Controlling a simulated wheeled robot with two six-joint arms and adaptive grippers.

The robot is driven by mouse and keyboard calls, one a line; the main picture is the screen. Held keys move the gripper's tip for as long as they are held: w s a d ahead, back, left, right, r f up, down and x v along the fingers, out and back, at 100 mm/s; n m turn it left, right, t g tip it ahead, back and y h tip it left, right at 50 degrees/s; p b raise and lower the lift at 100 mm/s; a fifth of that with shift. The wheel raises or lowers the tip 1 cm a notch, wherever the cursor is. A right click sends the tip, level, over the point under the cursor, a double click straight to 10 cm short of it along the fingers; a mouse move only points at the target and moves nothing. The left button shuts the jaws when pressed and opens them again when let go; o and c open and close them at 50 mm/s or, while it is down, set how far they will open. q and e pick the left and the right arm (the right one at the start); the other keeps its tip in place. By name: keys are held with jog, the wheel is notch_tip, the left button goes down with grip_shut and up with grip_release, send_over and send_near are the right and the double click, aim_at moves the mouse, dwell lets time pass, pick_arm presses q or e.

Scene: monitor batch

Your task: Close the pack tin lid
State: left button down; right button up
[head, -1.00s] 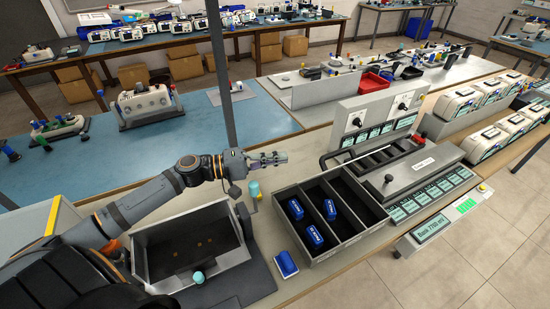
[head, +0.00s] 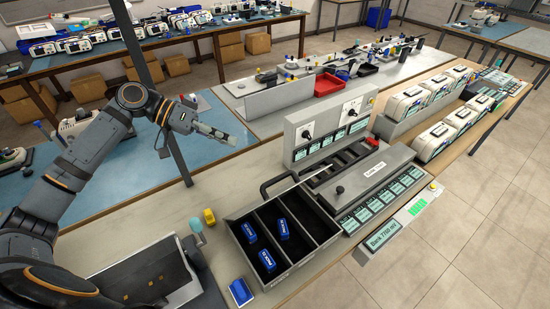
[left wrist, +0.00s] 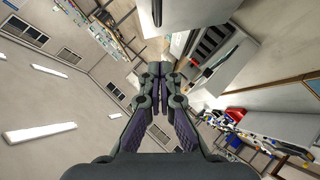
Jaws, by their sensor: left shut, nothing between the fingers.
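A grey open tin-like box (head: 122,282) with a dark inside stands at the lower left in the head view, partly hidden by my arm and cut by the frame. A teal knob (head: 195,224) stands at its far right corner; I cannot tell which part is the lid. A black divided tray (head: 318,228) to its right holds three blue packs (head: 282,228). My left gripper (head: 228,138) is shut and empty, raised behind the tray and touching nothing. Its closed fingers also show in the left wrist view (left wrist: 158,72). My right gripper is not in view.
A blue pack (head: 240,291) lies before the tray. A yellow block (head: 209,217) sits near the knob. A grey console (head: 325,130) with dials stands behind the tray. A thin dark post (head: 160,100) rises near my left arm. Bench left of the tray is partly clear.

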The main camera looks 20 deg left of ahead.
pick_arm(q)
jog(key=d+f+p, duration=0.5)
jog(key=d+f, duration=0.3)
jog(key=d, duration=0.2)
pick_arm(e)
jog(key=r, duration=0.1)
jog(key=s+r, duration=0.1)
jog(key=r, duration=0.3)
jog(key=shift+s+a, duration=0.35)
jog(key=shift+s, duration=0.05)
